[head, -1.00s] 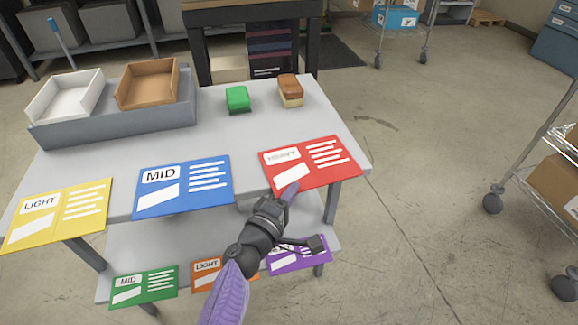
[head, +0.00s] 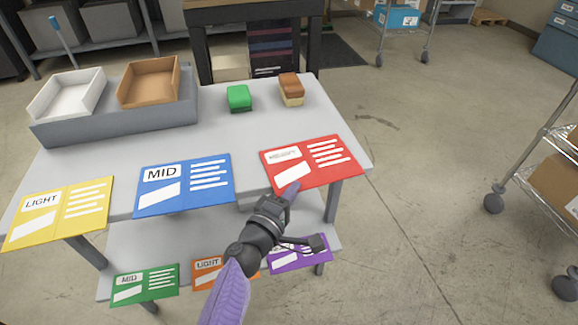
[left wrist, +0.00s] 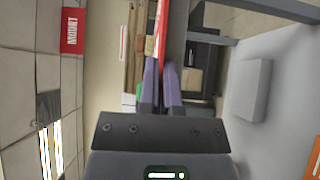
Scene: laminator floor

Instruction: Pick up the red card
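The red card (head: 311,163), with white label patches and lines, lies flat at the front right of the grey table's top and reaches over its front edge. My left gripper (head: 291,190) is at the card's front edge, coming from below and in front. In the left wrist view the red card (left wrist: 162,35) shows edge-on between the tips of two purple fingers (left wrist: 160,80), which are close together on it. The exact contact at the tips is small and partly hidden. My right gripper is out of view.
A blue card (head: 184,185) and a yellow card (head: 58,213) lie left along the same edge. Green (head: 238,98) and brown (head: 291,89) blocks and a grey holder with two trays stand behind. A lower shelf holds green, orange and purple cards below my arm.

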